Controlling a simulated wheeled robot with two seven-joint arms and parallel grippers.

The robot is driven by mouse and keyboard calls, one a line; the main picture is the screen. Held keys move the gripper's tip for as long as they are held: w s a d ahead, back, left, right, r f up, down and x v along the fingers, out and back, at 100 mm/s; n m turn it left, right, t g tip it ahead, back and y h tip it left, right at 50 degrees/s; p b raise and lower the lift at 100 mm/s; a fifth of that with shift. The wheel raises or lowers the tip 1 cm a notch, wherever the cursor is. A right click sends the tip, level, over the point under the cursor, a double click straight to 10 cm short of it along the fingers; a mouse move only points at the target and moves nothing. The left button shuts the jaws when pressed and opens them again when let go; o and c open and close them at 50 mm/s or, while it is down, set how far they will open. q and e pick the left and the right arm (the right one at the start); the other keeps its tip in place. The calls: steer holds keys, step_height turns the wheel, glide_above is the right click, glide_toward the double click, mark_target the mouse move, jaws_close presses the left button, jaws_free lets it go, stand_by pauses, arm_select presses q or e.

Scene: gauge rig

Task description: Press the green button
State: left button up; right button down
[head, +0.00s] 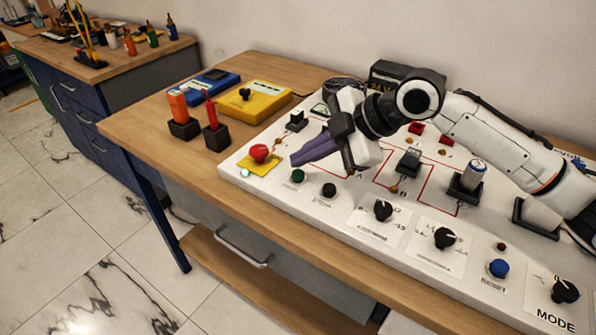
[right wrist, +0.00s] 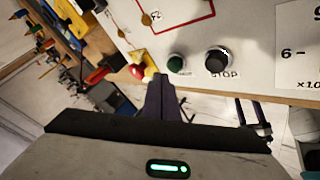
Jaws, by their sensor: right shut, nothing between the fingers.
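The green button (head: 298,176) is a small round dark-green cap near the front left of the white panel (head: 235,169). It also shows in the right wrist view (right wrist: 176,63), just beyond and to the right of the fingertips. My right gripper (head: 296,160) has purple fingers, shut and empty, pointing left across the panel. In the head view its tips appear just behind the green button, apart from it. The fingertips also show in the right wrist view (right wrist: 160,80). Their height over the panel is hard to tell. My left gripper is not in view.
A black button (head: 329,190) marked STOP sits right of the green one. A red mushroom button (head: 259,153) on a yellow plate is close left of the fingertips. Several black knobs and a blue button (head: 498,268) lie to the right. A yellow meter (head: 262,100) stands behind.

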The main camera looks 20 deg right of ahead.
stand_by(0.8)
steer(key=shift+f, duration=0.2)
steer(key=shift+f, duration=0.25)
steer(key=shift+f, duration=0.15)
stand_by(0.4)
steer(key=shift+f, duration=0.4)
stand_by(0.5)
steer(key=shift+r+p, duration=1)
steer(key=shift+p, duration=0.25)
